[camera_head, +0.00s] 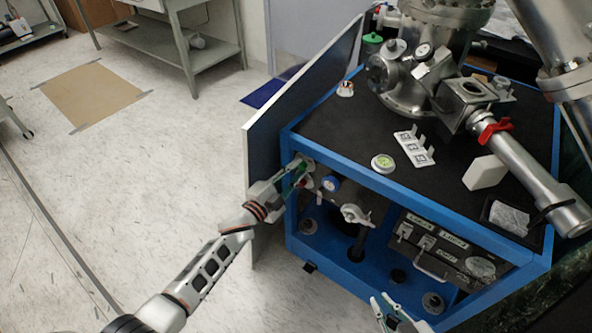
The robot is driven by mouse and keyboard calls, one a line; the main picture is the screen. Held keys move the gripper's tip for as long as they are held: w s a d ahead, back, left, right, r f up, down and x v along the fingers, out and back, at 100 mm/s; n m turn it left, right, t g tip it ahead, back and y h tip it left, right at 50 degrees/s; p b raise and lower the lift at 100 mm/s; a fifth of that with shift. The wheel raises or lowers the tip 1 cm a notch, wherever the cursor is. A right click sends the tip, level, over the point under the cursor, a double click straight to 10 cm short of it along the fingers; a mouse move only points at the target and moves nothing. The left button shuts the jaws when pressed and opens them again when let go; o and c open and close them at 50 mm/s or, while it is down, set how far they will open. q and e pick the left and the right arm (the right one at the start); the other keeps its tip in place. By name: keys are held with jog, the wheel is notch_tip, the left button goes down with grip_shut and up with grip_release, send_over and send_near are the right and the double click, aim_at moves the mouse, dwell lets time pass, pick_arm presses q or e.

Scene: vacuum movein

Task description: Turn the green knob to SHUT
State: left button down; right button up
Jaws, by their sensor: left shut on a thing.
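The green knob (303,171) is a small green piece at the front left corner of the blue-framed cart, mostly hidden by my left gripper (298,176). That gripper comes in from the left and is shut on the knob. The knob's handle direction and any SHUT marking are too small to read. My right gripper (394,308) is at the bottom edge, in front of the cart, with its fingers apart and nothing seen between them.
The blue cart (390,187) has a black top bearing steel vacuum parts (410,85), a white bracket (414,150) and a white block (485,172).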

pick_arm(q)
jog(key=shift+s+f+n, duration=0.1)
jog(key=shift+n, duration=0.4)
jog(key=c, duration=1.8)
grip_release()
jog(key=v, duration=1.2)
